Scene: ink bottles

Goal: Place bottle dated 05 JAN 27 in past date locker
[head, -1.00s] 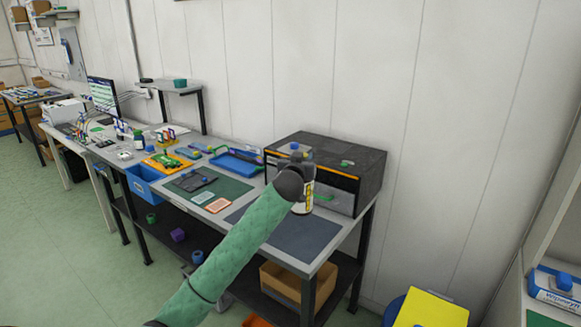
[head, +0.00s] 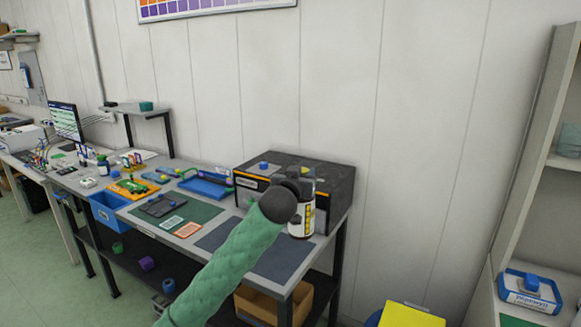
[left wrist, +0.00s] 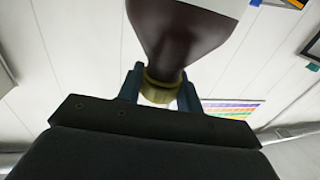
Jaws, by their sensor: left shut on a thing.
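My left gripper (left wrist: 160,90) is shut on a bottle (head: 301,222). In the head view the bottle is upright, with a white label and a yellow-and-black strip; its date is too small to read. My dark wrist hides part of it and most of the gripper. In the left wrist view the bottle (left wrist: 180,35) is dark brown, with a yellowish neck between the fingers. A dark box with an orange-edged front (head: 335,185), perhaps the locker, stands behind the bottle at the bench's right end. The bottle overlaps its front in the picture; the gap cannot be told. My right gripper is out of view.
A cardboard box (head: 250,303) is on the lower shelf. A pale shelf unit (head: 535,160) stands at right.

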